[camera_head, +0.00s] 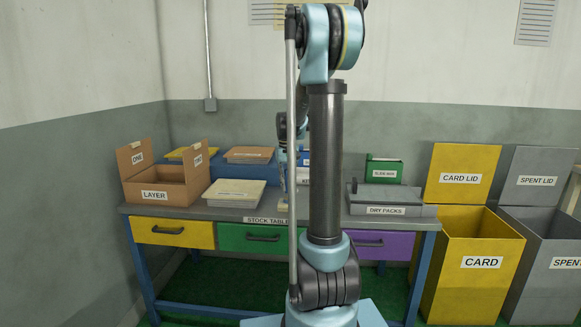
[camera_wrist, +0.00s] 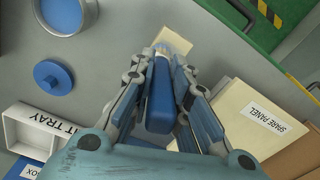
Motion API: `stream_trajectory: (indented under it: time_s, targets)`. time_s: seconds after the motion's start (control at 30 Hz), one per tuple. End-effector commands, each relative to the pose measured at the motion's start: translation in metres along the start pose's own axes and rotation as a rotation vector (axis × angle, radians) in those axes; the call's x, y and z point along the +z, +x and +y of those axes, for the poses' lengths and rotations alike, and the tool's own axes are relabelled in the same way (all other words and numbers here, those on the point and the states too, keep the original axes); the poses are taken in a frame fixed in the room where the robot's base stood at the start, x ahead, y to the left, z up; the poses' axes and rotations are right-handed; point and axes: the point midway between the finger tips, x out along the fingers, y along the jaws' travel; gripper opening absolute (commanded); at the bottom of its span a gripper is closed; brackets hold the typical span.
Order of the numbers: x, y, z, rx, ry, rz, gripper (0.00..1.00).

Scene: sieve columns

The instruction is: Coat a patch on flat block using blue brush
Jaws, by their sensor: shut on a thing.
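The blue brush (camera_wrist: 160,98) is held between the fingers of my gripper (camera_wrist: 162,68) in the wrist view, its handle toward me and its head pointing away. A pale, cream-coloured flat block (camera_wrist: 176,39) lies on the grey table just beyond the brush head. The brush tip overlaps the block in the picture; I cannot tell whether it touches. The block's near part is hidden by the brush and fingers. In the head view my arm hides most of the gripper and brush.
An open pot of blue paint (camera_wrist: 66,14) and a round blue lid (camera_wrist: 53,76) are at left. A white kit tray (camera_wrist: 28,132) is lower left. A spare panel (camera_wrist: 250,115) lies at right. The LAYER box (camera_head: 160,190) and DRY PACKS box (camera_head: 385,202) flank the table's middle.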

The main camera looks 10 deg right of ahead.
Motion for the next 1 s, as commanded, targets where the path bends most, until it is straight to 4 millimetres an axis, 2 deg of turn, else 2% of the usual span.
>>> stream_trajectory:
  time_s: [0.17,0.2,0.23,0.8,1.0]
  targets:
    - [0.001,-0.005,0.004,0.000,-0.005,0.000,0.00]
    - [0.001,-0.017,0.004,0.000,-0.005,0.000,0.00]
    - [0.001,-0.021,0.004,0.000,-0.005,0.000,0.00]
    - [0.001,-0.071,0.002,0.000,-0.008,0.000,0.00]
    - [0.001,-0.080,0.002,0.000,-0.008,0.000,0.00]
